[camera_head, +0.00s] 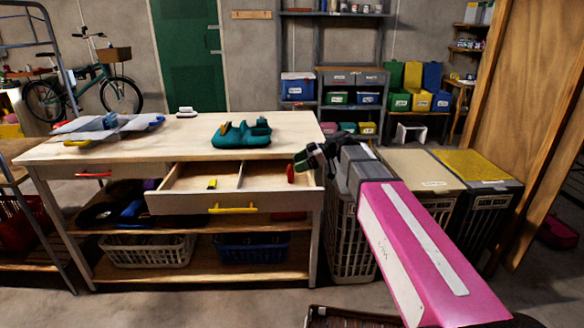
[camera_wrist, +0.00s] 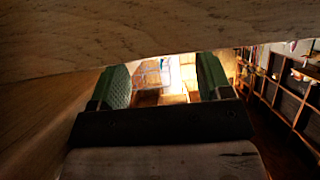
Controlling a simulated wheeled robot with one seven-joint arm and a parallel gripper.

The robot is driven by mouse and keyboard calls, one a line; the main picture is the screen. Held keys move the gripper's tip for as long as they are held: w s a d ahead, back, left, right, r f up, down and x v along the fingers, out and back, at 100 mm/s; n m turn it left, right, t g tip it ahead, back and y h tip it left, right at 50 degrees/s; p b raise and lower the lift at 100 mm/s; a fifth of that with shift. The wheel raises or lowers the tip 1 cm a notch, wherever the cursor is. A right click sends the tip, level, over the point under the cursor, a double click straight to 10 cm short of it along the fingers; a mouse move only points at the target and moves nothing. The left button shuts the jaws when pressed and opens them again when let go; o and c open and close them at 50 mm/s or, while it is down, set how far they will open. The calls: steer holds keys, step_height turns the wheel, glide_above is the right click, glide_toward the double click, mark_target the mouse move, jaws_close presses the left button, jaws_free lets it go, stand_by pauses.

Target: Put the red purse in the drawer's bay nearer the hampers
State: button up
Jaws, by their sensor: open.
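The pulled-out drawer (camera_head: 163,203) of the workbench has a divider (camera_head: 240,176) splitting it into two bays. A small red item that looks like the red purse (camera_head: 290,173) is in the right bay, the one nearer the hampers, close to the drawer's right wall. My gripper (camera_head: 301,161) is just above that end of the drawer, beside the bench top's right edge. Its jaws are open, and the wrist view shows nothing between the green fingers (camera_wrist: 164,85). The purse cannot be made out in the wrist view.
A small yellow item (camera_head: 212,184) lies in the left bay. The hampers (camera_head: 420,168) stand right of the bench, partly behind my arm. A teal bag-like object (camera_head: 241,134) and a grey piece (camera_head: 108,126) lie on the bench top. Wood fills the wrist view's top and left.

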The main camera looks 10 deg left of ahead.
steer(key=v, duration=0.8)
steer(key=s+d+f+m+t+h, duration=0.1)
steer(key=s+d+f+m+h, duration=0.3)
steer(key=d+f+m, duration=0.3)
steer(key=s+d+f+m+t+h, duration=0.1)
steer(key=s+d+f+m+h, duration=0.3)
steer(key=s+d+f+m, duration=0.3)
steer(key=s+d+f+m+t+h, duration=0.1)
steer(key=s+d+f+m+h, duration=0.3)
steer(key=d+f, duration=0.8)
step_height(320, 180, down, 4)
steer(key=s+m, duration=0.2)
steer(key=shift+d+r+m, duration=0.25)
steer(key=shift+d+m, duration=0.1)
steer(key=shift+m, duration=0.05)
steer(key=shift+s, duration=0.15)
